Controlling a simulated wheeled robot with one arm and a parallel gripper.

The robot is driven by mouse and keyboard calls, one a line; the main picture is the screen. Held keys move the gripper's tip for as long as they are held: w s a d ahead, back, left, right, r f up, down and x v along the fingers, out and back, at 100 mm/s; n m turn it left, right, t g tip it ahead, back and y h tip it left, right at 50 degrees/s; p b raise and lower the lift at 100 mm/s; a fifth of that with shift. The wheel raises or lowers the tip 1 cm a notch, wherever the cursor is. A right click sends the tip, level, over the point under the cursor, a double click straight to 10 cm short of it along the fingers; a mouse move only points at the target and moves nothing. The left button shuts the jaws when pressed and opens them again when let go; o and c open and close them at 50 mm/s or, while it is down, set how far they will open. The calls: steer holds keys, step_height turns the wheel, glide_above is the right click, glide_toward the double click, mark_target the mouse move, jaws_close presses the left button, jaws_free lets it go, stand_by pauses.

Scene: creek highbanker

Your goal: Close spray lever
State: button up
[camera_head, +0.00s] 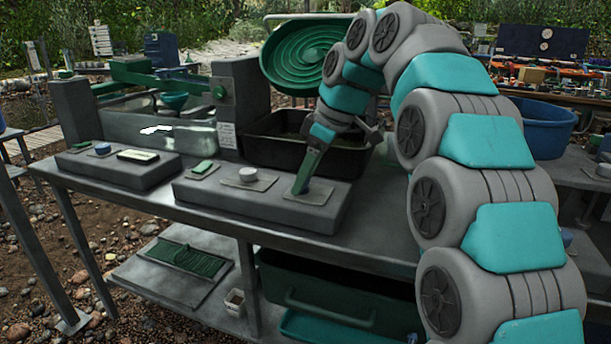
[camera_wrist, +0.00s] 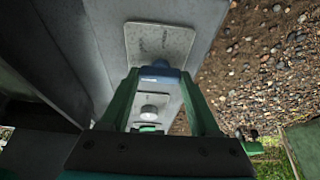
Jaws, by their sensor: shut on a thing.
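My gripper (camera_head: 301,186) reaches down onto the right end of a long grey control box (camera_head: 225,197) on the bench. In the wrist view, my gripper's two green fingers (camera_wrist: 160,72) are shut on a blue piece, which I take to be the spray lever (camera_wrist: 158,69). It stands by a pale metal plate (camera_wrist: 160,42). Which way the lever is set cannot be told. In the head view my fingers hide the lever.
A second grey box (camera_head: 118,168) with a blue knob stands to the left. A black tub (camera_head: 262,152) is close behind my gripper, under a tilted green spiral pan (camera_head: 305,55). A clear-sided tank (camera_head: 150,128) stands behind the left box. The bench front (camera_head: 215,224) is bare.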

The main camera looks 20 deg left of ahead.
steer(key=o, duration=1.4)
steer(key=shift+c, duration=0.2)
steer(key=shift+r, duration=0.1)
steer(key=shift+v, duration=0.85)
steer(key=p+v, duration=0.4)
steer(key=v, duration=0.1)
steer(key=shift+d+r, duration=0.2)
steer(key=shift+r, duration=0.15)
